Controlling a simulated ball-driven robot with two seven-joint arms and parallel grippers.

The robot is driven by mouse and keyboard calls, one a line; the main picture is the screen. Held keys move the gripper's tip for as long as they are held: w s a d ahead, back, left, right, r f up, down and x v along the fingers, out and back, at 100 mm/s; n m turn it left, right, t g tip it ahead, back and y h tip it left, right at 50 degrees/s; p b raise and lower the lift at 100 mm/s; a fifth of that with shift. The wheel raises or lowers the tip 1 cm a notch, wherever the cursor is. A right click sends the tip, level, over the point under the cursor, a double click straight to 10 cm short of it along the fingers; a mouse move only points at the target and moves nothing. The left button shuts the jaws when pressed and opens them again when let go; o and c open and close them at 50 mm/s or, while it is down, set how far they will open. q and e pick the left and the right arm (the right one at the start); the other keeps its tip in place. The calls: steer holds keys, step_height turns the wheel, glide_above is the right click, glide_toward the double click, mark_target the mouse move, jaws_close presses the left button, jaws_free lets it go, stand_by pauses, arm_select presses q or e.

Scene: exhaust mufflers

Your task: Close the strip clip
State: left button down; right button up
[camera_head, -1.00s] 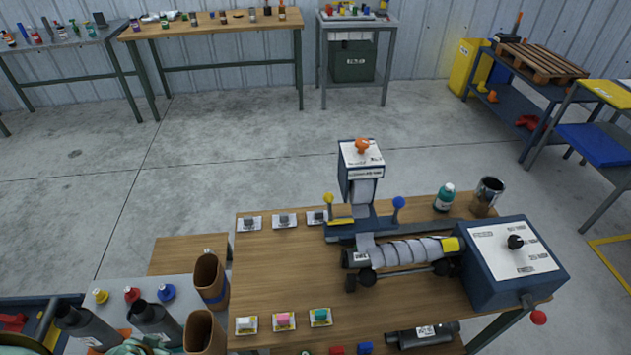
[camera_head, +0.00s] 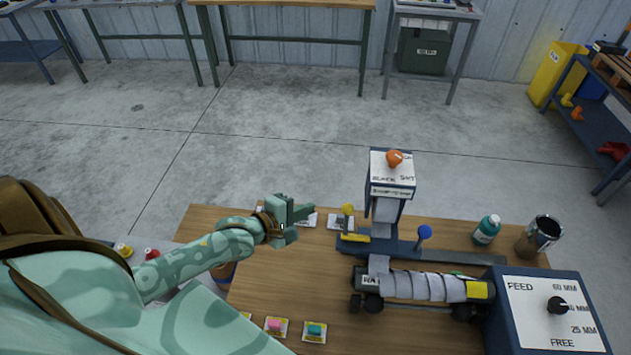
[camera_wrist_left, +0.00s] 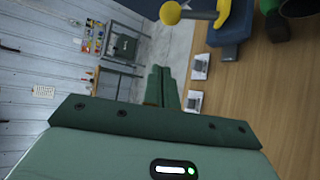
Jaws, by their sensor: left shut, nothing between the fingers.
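A blue strip dispenser (camera_head: 390,195) stands on the wooden bench, with an orange knob on top and a pale strip hanging from it. On the left of its base is the clip, with a yellow ball-ended lever (camera_head: 347,212) and a yellow bar (camera_head: 355,238). The ball (camera_wrist_left: 170,13) also shows at the top of the left wrist view, beside the yellow bar (camera_wrist_left: 222,12). A blue-balled lever (camera_head: 424,232) stands to the right. My left gripper (camera_head: 306,211) is left of the clip, apart from it, shut and empty; its fingers (camera_wrist_left: 166,88) touch each other. My right gripper is out of view.
A tube wrapped in grey strip (camera_head: 420,286) lies in front of the dispenser, joined to a blue feed box (camera_head: 545,310). A teal bottle (camera_head: 487,230) and a metal can (camera_head: 540,235) stand behind. Small sample cards (camera_head: 314,331) lie at the bench's front.

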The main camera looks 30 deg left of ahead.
arm_select(q)
steer(key=a+f+b+x, duration=0.1)
steer(key=b+x, duration=0.1)
steer(key=x, duration=0.6)
steer(key=d, duration=0.1)
steer(key=s+d+r, duration=0.1)
steer(key=d+r, duration=0.1)
steer(key=shift+s+d+p, duration=0.2)
steer(key=shift+d+p, duration=0.15)
steer(key=shift+p, duration=0.05)
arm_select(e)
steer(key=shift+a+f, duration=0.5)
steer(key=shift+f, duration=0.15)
arm_select(q)
steer(key=shift+s+d+r+t, duration=0.1)
steer(key=shift+s+r+t, duration=0.05)
steer(key=shift+s+t, duration=0.15)
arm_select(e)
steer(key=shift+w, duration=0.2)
